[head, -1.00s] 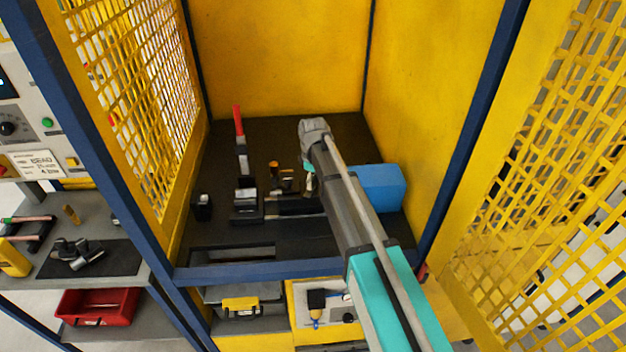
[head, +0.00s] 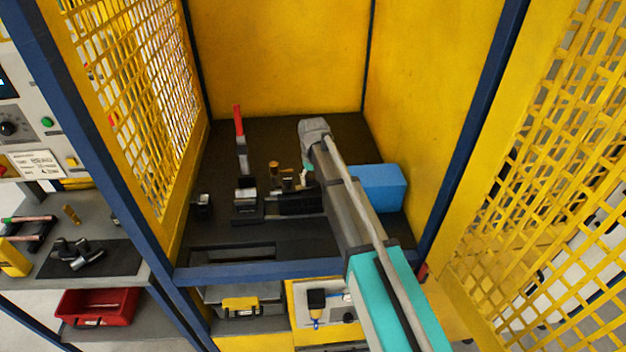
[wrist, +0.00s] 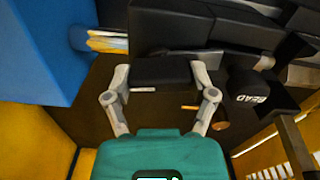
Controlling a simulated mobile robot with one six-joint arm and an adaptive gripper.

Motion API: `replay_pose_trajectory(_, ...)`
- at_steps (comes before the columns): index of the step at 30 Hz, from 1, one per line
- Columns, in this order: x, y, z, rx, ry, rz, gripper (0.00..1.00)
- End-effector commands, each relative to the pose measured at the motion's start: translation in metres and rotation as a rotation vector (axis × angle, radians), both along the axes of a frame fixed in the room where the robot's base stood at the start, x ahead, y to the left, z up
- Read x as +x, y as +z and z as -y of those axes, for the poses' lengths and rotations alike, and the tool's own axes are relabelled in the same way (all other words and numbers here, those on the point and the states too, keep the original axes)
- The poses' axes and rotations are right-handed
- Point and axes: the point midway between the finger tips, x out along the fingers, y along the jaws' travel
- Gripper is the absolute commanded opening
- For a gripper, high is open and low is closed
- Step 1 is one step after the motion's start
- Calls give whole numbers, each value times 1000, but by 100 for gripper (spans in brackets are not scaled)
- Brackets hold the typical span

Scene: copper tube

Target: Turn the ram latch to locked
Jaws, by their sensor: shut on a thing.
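In the wrist view, my gripper (wrist: 160,78) has its two grey fingers on either side of a dark block (wrist: 160,70) and is shut on it. The block looks like the ram latch's handle, but its lock marking and turn angle cannot be read. In the head view my arm hides most of the gripper, and a finger shows beside the dark fixture (head: 296,202). A dark cylinder marked "BEAD" (wrist: 250,90) stands to the right of the gripper in the wrist view. A small copper-coloured piece (head: 273,167) stands behind the fixture.
A blue box (head: 383,188) stands close to the right of my arm. A red-handled lever (head: 239,122) stands upright at the left. Yellow walls (head: 285,60) and a blue front rail (head: 300,268) bound the cell. The dark floor (head: 265,130) at the back is clear.

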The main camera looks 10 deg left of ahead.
Motion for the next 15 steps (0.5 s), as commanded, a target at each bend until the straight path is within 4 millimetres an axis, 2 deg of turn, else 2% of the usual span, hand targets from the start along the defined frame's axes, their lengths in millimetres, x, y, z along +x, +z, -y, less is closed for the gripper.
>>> replay_pose_trajectory(6,0,0,0,1,-130,0,25)
replay_pose_trajectory(15,0,0,0,1,-201,0,25)
